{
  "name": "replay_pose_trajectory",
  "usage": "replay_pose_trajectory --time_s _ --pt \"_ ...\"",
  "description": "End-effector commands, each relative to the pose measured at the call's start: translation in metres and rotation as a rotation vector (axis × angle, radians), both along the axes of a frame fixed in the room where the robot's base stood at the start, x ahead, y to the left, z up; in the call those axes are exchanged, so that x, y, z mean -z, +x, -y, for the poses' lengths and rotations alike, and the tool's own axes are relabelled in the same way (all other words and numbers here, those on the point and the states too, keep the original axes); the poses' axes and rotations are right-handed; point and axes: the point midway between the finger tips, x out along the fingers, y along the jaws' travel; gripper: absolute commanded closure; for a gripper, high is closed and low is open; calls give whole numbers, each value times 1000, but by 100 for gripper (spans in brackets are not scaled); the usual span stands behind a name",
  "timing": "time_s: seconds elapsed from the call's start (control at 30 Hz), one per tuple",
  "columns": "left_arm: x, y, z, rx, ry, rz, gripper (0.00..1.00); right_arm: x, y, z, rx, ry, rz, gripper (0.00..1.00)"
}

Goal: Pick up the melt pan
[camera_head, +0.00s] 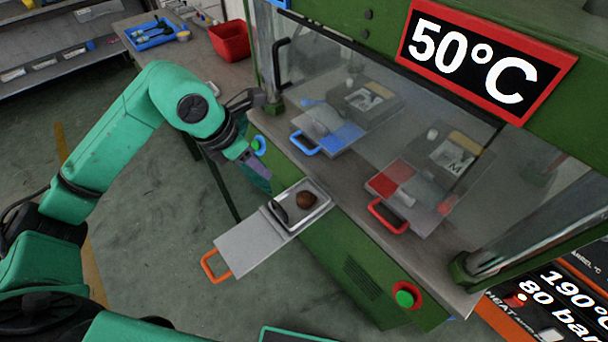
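A grey metal pan, which looks like the melt pan (250,245), juts out from the front edge of the green machine. Its orange handle (210,266) points to the lower left. A shallow tray at its far end holds a brown lump (306,200) and a dark piece beside it. My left gripper (258,170) is above and to the left of the tray, apart from the handle, close to the machine's front edge. Its fingers are small and partly hidden, so I cannot tell their opening. My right gripper is not in view.
Behind the clear guard, a blue-handled tray (305,145) and a red-handled tray (388,216) sit on the machine bed. A green button (404,298) is on the front. A red bin (230,41) stands on the bench behind. The floor left of the pan is clear.

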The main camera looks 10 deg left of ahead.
Motion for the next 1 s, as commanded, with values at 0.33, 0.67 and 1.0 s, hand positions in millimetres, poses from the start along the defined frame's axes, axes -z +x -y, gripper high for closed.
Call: replay_pose_trajectory --time_s 0.33,0.67,1.0 --pt "67 19 18 1 5 -5 61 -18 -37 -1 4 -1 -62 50" --pt "116 37 29 -1 3 -6 61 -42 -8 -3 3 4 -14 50" --pt "134 43 32 0 6 0 69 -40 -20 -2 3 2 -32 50"
